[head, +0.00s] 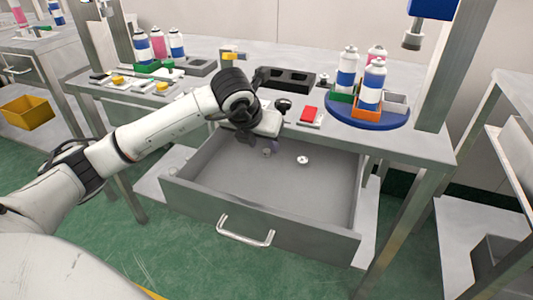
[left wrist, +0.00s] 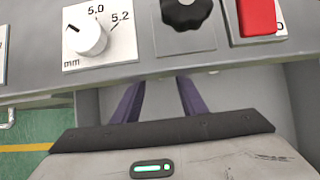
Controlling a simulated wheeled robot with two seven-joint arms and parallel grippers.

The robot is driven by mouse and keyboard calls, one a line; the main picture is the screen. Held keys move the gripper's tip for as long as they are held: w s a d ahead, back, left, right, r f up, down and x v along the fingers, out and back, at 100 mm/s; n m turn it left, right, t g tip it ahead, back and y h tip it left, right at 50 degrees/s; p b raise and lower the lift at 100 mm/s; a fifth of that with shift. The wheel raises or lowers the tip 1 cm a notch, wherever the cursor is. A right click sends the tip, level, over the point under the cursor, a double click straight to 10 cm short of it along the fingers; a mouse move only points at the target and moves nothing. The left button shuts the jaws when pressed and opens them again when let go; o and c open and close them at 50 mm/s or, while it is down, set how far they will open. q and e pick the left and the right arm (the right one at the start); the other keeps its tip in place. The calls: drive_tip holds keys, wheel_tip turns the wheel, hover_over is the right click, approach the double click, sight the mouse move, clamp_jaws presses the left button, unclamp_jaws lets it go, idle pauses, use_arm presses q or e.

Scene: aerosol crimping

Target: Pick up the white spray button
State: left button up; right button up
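A small white round piece (head: 303,160) lies on the floor of the open drawer (head: 230,175). A smaller pale piece (head: 267,152) shows by my left gripper's fingers; I cannot tell which of the two is the spray button. My left gripper (head: 262,144) reaches down into the drawer's back part, left of the white round piece. In the left wrist view its two purple fingers (left wrist: 158,100) stand apart with bare grey drawer floor between them. The table's front edge hides the fingertips there. My right gripper is not in view.
The table edge (left wrist: 150,75) overhangs close to my left fingers. It carries a black knob (head: 283,105), a red block (head: 308,113) and a dial (left wrist: 90,38). Spray cans (head: 371,85) stand on a blue round base (head: 367,120). The drawer's front half is clear.

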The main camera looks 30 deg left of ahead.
sight(266, 150)
use_arm(q)
drive_tip(key=x, duration=0.3)
drive_tip(key=shift+w+a+f, duration=0.1)
drive_tip(key=shift+f, duration=0.2)
clamp_jaws()
